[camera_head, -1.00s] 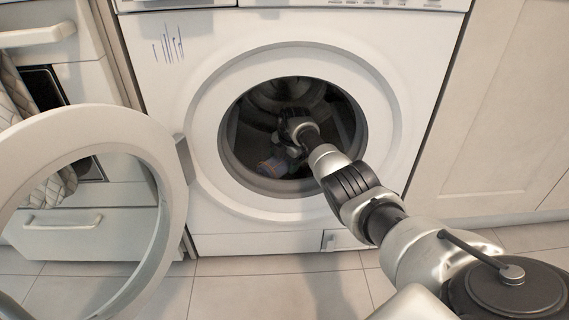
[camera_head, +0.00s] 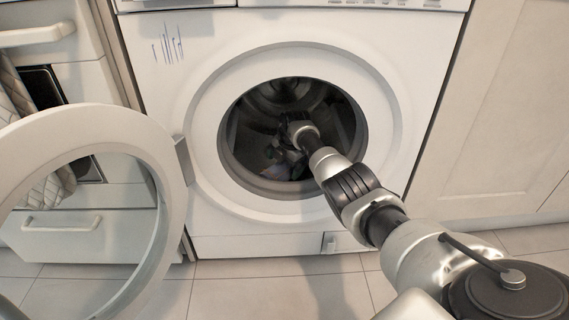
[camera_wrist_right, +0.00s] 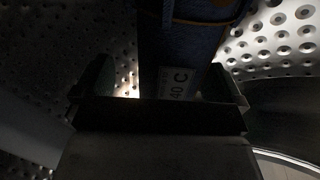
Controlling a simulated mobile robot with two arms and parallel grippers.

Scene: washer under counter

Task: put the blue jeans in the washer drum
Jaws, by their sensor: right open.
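The blue jeans (camera_wrist_right: 195,35) are inside the washer drum (camera_wrist_right: 285,40), dark denim with orange stitching and a white care label reading "40 C". In the head view a dim bluish bundle (camera_head: 281,163) shows low in the drum opening, mostly in shadow. My right gripper (camera_wrist_right: 160,88) is inside the drum. Its fingers are apart, with the denim and label showing between and beyond them. In the head view the right gripper (camera_head: 291,135) is partly hidden in the dark opening. Whether the fingers touch the cloth cannot be told. My left gripper is not in view.
The washer (camera_head: 210,215) stands under the counter. Its round door (camera_head: 165,150) is swung open to the left. My right arm passes through the right side of the opening. Drawers are at left, a cabinet (camera_head: 500,110) at right, and tiled floor in front.

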